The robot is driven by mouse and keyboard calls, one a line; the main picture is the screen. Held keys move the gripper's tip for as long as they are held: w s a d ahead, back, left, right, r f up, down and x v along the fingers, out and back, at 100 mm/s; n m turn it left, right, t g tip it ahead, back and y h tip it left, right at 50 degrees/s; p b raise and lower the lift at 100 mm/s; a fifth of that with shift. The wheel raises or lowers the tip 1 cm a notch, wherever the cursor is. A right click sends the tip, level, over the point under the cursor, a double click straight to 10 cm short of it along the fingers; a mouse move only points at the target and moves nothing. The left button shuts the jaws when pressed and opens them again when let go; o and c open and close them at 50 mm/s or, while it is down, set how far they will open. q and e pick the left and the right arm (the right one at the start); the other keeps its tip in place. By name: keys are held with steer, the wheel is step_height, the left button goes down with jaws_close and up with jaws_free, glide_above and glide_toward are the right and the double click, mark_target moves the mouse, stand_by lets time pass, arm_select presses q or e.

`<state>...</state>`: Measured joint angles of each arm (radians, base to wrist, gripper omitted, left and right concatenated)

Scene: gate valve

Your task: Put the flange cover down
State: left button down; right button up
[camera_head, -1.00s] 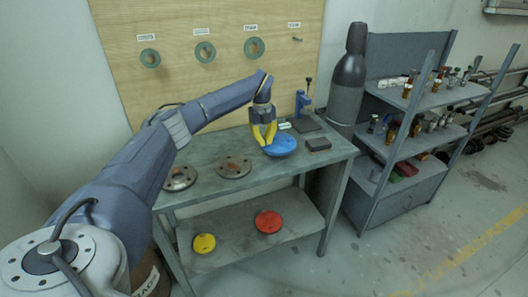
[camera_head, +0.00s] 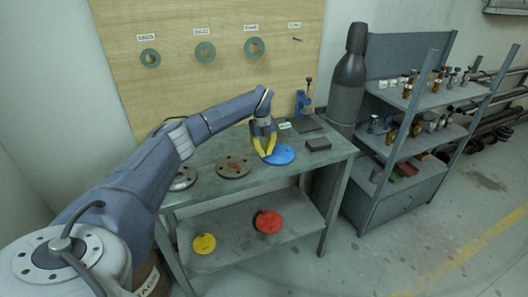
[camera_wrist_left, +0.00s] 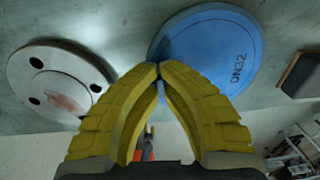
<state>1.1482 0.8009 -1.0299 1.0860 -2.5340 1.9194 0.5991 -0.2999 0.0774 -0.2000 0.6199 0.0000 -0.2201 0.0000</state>
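The blue flange cover (camera_head: 282,154) is a round disc at or just above the worktable top; I cannot tell whether it fully rests there. My left gripper (camera_head: 267,155) reaches down at the cover's left edge. In the left wrist view its yellow fingers (camera_wrist_left: 159,70) come together at the tips on the near-left rim, pinching it. The fingers hide part of the disc. My right gripper is not in view.
Two metal flanges (camera_head: 233,166) (camera_head: 183,178) lie left of the cover on the worktable (camera_head: 210,152). A dark block (camera_head: 318,145) lies to its right, with a blue vise-like tool (camera_head: 302,103) behind. Red (camera_head: 268,221) and yellow (camera_head: 204,243) discs lie on the lower shelf.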

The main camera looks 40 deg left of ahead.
arm_select(q)
steer(key=shift+f, duration=0.15)
steer(key=c, duration=1.6)
jaws_free()
